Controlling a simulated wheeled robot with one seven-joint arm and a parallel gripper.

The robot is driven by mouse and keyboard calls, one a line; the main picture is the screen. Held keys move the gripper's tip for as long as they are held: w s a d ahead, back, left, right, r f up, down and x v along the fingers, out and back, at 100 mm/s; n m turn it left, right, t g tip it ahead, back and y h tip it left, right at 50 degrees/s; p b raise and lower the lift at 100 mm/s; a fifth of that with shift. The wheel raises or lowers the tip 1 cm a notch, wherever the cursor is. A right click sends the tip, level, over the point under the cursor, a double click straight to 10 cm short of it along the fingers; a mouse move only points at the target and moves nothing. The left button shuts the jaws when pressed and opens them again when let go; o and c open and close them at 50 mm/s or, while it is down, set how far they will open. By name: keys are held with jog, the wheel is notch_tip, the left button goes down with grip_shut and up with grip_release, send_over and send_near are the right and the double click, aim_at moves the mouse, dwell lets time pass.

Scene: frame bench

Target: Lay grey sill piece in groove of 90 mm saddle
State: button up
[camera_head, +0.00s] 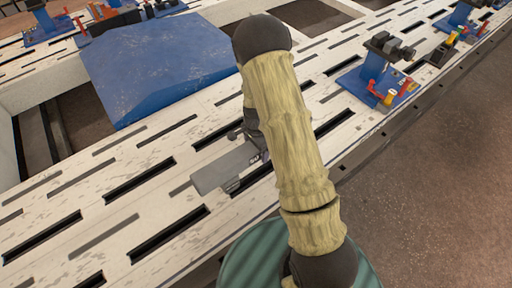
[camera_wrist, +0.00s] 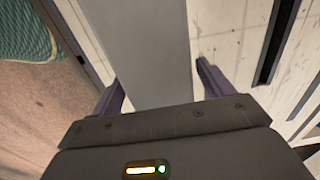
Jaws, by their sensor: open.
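The grey sill piece (camera_head: 222,168) is a flat, plain bar on or just above the slotted white bench. Its right end goes behind my arm, and a small grey part shows under its near edge. In the wrist view the sill piece (camera_wrist: 150,45) runs lengthwise between the two dark fingers of my gripper (camera_wrist: 160,74). The fingers are apart, one on each side of it, with a visible gap at the right finger. In the head view my gripper is mostly hidden by my arm. I cannot make out the 90 mm saddle or its groove for certain.
The slotted bench top (camera_head: 100,190) is clear to the left. A large blue plate (camera_head: 155,65) lies behind. A blue clamp fixture (camera_head: 378,78) with red and orange parts stands at the right, and more fixtures stand at the back. The bench's front edge drops to the floor.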

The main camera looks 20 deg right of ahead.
notch_tip(320, 180, up, 18)
jog(key=p, duration=0.4)
jog(key=shift+f+p, duration=0.25)
jog(key=shift+p, duration=0.15)
jog(key=s+r+n+t, duration=0.1)
jog(key=s+r+n, duration=0.4)
jog(key=s+n, duration=0.25)
jog(key=s+r+n+t, duration=0.2)
jog(key=s+r+n, duration=0.35)
jog(key=s, duration=0.35)
notch_tip(320, 180, up, 25)
jog(key=p, duration=2.5)
jog(key=shift+w+p, duration=0.15)
jog(key=shift+p, duration=0.25)
jog(key=shift+f, duration=0.1)
